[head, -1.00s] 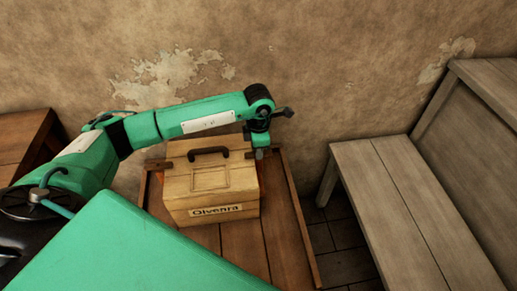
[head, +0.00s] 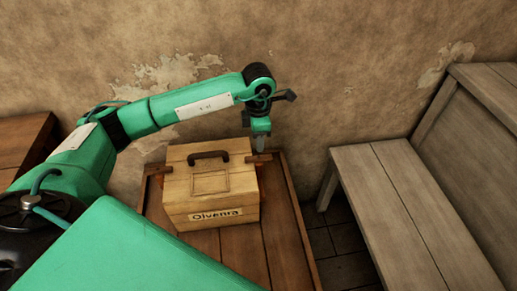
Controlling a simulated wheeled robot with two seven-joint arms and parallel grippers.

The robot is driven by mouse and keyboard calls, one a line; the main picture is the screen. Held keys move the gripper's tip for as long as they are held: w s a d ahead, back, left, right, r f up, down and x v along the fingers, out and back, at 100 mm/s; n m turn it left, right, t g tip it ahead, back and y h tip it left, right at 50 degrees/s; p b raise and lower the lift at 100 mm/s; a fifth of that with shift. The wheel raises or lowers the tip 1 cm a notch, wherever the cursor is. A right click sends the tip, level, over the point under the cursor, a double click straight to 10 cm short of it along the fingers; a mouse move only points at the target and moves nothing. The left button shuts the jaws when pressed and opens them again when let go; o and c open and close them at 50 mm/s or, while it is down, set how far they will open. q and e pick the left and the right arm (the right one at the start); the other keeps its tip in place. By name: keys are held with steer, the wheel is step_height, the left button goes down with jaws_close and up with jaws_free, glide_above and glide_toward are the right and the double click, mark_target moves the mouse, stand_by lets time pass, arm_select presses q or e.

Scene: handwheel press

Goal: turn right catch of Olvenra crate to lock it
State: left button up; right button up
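The Olvenra crate (head: 210,184) is a light wooden box with a dark handle on its lid and a name label on its front. It sits on a brown wooden table. Its right catch (head: 259,158) is a small dark brown bar sticking out at the right edge near the lid. A similar left catch (head: 158,169) sticks out on the left side. My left gripper (head: 262,146) points down, just above or behind the right catch. Its fingers are too small to tell whether they touch the catch or are open. My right gripper is not in view.
The brown table (head: 283,230) has bare boards in front of and right of the crate. A grey wooden bench (head: 405,200) stands to the right, across a gap of dark floor. Another brown wooden piece (head: 22,140) is at the left. A plastered wall (head: 340,70) rises behind.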

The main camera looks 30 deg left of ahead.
arm_select(q)
step_height(320, 180, up, 7)
steer(key=shift+f, duration=0.15)
stand_by(0.5)
